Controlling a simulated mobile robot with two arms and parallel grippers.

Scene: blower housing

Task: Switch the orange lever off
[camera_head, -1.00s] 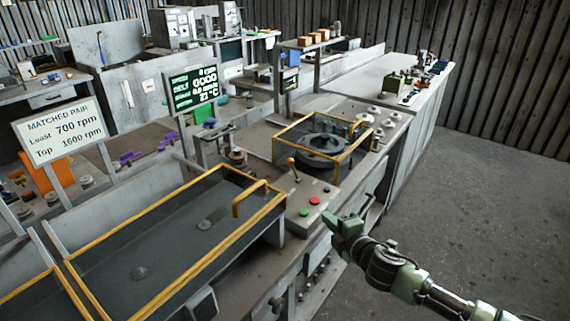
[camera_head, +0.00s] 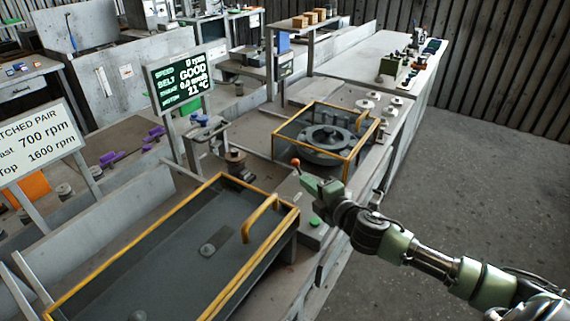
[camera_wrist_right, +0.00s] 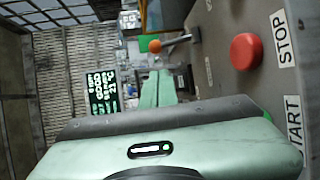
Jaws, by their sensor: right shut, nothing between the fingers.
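The orange-knobbed lever (camera_head: 296,163) stands on the grey control panel between the two yellow-framed guards. In the right wrist view its orange ball (camera_wrist_right: 155,46) and metal shaft (camera_wrist_right: 177,42) show beyond my fingers. My right gripper (camera_head: 308,183) is shut and empty, over the panel just right of and below the knob in the head view. It looks close to the lever; I cannot tell whether it touches. In the right wrist view the shut fingers (camera_wrist_right: 157,88) point toward the lever area. My left gripper is not in view.
A red button (camera_wrist_right: 246,51) beside a STOP label lies close to my gripper; a green button (camera_head: 315,221) is also on the panel. The screen (camera_head: 180,78) reads 0 rpm and GOOD. A yellow-framed guard (camera_head: 345,160) stands behind the lever, another (camera_head: 240,275) in front.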

